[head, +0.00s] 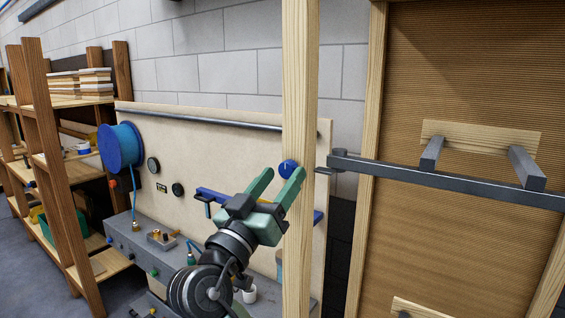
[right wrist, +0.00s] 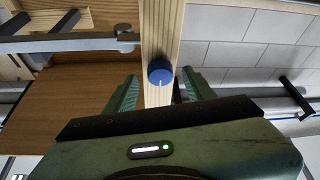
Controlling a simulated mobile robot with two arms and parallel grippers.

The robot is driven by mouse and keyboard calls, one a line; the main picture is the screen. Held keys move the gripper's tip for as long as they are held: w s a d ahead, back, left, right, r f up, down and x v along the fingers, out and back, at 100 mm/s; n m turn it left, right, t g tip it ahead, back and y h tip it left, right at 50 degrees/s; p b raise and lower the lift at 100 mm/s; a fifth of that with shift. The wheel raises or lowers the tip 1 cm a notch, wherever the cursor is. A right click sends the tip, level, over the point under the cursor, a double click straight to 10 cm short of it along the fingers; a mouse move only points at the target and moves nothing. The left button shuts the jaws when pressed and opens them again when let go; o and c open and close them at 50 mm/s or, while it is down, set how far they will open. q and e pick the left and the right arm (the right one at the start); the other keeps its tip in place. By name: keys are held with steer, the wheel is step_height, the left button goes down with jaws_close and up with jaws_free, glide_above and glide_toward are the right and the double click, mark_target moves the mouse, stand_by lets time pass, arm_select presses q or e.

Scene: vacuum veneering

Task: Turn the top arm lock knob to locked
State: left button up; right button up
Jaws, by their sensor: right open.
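The blue round lock knob (head: 287,169) sits on the upright wooden post (head: 299,80). In the right wrist view the knob (right wrist: 160,72) shows a pale pointer line toward the bottom of the picture. My right gripper (head: 284,174) is open, its green fingers reaching up to the knob. In the right wrist view the right gripper (right wrist: 160,80) has one finger on each side of the knob, with gaps visible; I cannot tell any contact. A grey metal arm (head: 450,182) runs right from beside the post. My left gripper is not in view.
A wooden panel (head: 470,80) with a frame stands behind the grey arm. A pale backboard (head: 230,145) carries a blue hose reel (head: 121,147) and gauges. A blue bar (head: 215,193) lies behind my gripper. Wooden shelves (head: 40,110) stand at the left.

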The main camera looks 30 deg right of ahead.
steer(key=shift+w+d+r, duration=0.2)
steer(key=shift+d, duration=0.2)
steer(key=shift+w+d, duration=0.1)
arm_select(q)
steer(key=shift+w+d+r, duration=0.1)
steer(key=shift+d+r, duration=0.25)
arm_select(e)
steer(key=shift+c, duration=0.3)
